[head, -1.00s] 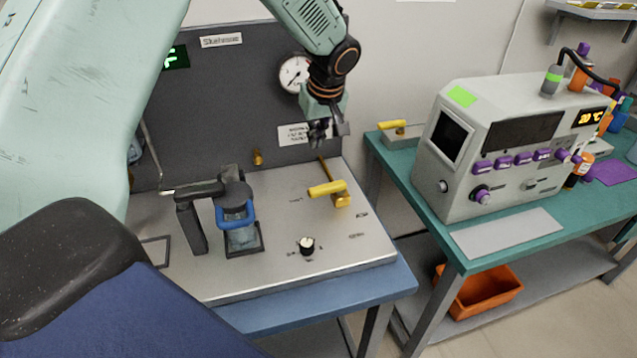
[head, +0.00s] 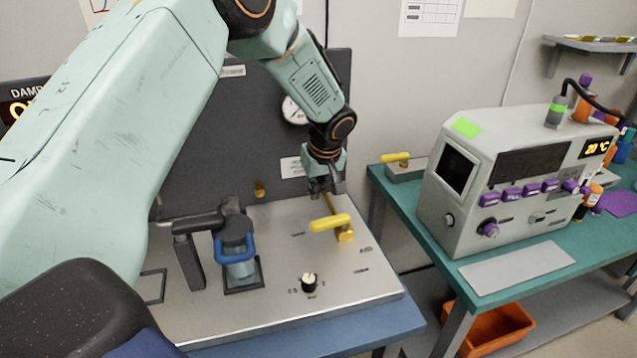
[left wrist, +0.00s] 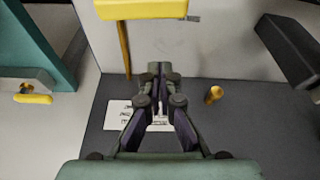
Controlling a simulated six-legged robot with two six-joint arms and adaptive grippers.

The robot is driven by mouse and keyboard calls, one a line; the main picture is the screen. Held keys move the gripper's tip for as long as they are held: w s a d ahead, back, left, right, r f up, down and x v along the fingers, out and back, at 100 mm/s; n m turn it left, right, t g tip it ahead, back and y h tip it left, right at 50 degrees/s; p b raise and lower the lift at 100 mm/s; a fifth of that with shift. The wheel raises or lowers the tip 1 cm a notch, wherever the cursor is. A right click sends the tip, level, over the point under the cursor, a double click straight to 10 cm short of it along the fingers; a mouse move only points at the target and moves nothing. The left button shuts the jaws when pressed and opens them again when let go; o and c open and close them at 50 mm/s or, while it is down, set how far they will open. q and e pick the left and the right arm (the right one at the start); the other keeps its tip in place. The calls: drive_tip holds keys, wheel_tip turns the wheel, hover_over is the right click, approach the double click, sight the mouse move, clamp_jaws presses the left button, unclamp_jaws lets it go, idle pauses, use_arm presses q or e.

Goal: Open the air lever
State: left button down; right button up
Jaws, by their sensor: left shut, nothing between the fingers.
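A yellow lever (head: 331,222) stands on the light metal deck (head: 275,300) of the grey-backed machine, its handle lying roughly sideways. It also shows at the top of the left wrist view (left wrist: 140,9). My left gripper (head: 322,192) is just behind and above this lever, pointing down, with its fingers shut and empty. In the left wrist view my fingers (left wrist: 157,72) are together and apart from the handle. A second yellow lever (head: 395,158) sits on a small block on the green table. I cannot read which one is labelled air. My right gripper is not in view.
A dark back panel (head: 265,150) with a gauge (head: 294,109) rises behind. A grey instrument (head: 500,180) stands on the green table to the right.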

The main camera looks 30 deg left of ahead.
sight(330, 225)
use_arm(q)
drive_tip(key=x, duration=0.5)
drive_tip(key=d, duration=0.1)
drive_tip(key=s+d, duration=0.2)
drive_tip(key=shift+s+d+r, duration=0.15)
drive_tip(key=shift+d+r, duration=0.05)
drive_tip(key=shift+r, duration=0.1)
drive_tip(key=shift+f, duration=0.15)
drive_tip(key=shift+a, duration=0.1)
